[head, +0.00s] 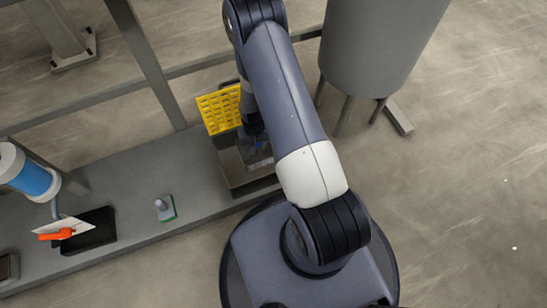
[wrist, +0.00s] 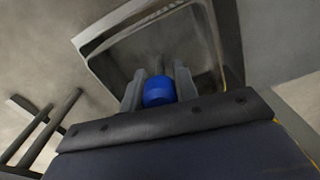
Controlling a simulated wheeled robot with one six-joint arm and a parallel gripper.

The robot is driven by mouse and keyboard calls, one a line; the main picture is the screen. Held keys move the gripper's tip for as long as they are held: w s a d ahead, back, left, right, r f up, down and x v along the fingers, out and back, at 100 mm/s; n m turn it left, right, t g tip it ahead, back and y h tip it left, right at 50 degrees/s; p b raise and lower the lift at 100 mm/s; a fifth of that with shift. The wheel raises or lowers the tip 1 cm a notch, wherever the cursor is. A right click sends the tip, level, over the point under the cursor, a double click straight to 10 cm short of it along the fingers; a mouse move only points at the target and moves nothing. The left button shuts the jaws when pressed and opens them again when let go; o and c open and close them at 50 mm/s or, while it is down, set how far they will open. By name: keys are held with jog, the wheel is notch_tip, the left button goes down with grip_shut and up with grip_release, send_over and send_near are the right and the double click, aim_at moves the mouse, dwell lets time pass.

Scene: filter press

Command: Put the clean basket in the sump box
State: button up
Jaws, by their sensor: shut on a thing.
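The sump box (head: 236,180) is an open grey box at the end of the grey ledge, partly behind my arm. Its rim and inside also show in the wrist view (wrist: 96,62). My gripper (head: 254,138) is over the box opening. In the wrist view my gripper (wrist: 158,88) is shut on a blue, rounded grip (wrist: 158,92). The grip appears to belong to the clean basket, whose pale mesh (head: 262,164) shows below my gripper in the head view. Most of the basket is hidden, so its depth in the box is unclear.
A yellow grating (head: 219,108) stands tilted at the box's back edge. A grey tank (head: 375,45) on legs is behind right. On the ledge (head: 135,178) are a small green-based item (head: 164,207), a black tray (head: 98,232) and a blue-white cylinder (head: 32,177).

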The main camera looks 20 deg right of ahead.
aim_at(259, 154)
jog(key=f+b, duration=0.3)
jog(key=f, duration=0.6)
jog(key=f+b, duration=0.3)
jog(key=f, duration=0.5)
jog(key=shift+s+d+f, duration=0.1)
jog(key=shift+d+f, duration=0.1)
jog(key=shift+f, duration=0.2)
jog(key=shift+f, duration=0.2)
jog(key=o, duration=1.1)
jog(key=shift+r, duration=0.1)
notch_tip(259, 154, up, 12)
jog(key=p, duration=0.4)
jog(key=shift+r, duration=0.1)
